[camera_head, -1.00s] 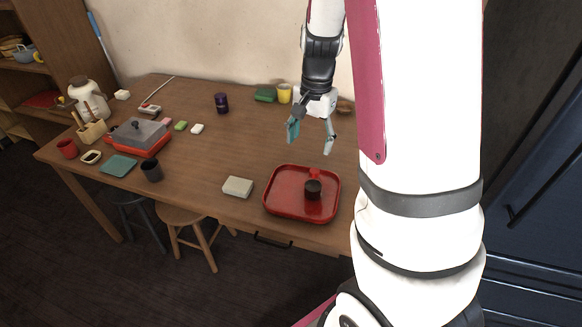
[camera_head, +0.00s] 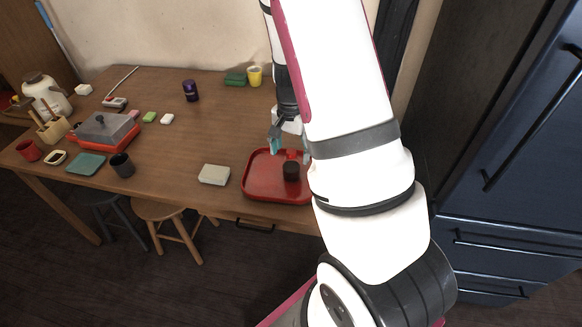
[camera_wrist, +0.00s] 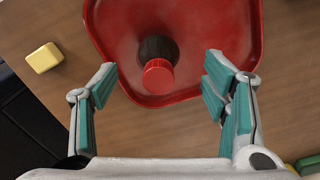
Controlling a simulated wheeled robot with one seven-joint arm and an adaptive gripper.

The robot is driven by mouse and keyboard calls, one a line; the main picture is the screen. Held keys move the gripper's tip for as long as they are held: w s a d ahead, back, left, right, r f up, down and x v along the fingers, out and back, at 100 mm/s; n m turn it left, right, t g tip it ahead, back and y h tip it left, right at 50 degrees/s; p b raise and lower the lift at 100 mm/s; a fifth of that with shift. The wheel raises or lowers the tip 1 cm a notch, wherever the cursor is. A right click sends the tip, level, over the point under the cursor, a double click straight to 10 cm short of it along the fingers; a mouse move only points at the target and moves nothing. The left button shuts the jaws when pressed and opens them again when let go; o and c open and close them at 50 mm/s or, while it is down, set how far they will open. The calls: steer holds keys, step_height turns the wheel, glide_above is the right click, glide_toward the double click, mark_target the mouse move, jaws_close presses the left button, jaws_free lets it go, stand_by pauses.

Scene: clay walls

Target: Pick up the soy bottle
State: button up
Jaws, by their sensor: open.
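The soy bottle is a small dark bottle (camera_head: 291,171) with a red cap, standing on a red tray (camera_head: 256,189) near the table's front edge. In the wrist view, the bottle's red cap (camera_wrist: 158,76) and dark body (camera_wrist: 158,48) show between and beyond the fingers, over the tray (camera_wrist: 112,33).
A dark cup (camera_head: 122,165), a hotplate with a grey lid (camera_head: 104,128) and a purple can (camera_head: 190,91) stand farther left.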

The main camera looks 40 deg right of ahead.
mark_target(291, 162)
step_height(291, 162, down, 5)
steer(key=shift+r, duration=0.2)
steer(key=c, duration=1.4)
steer(key=shift+r, duration=0.1)
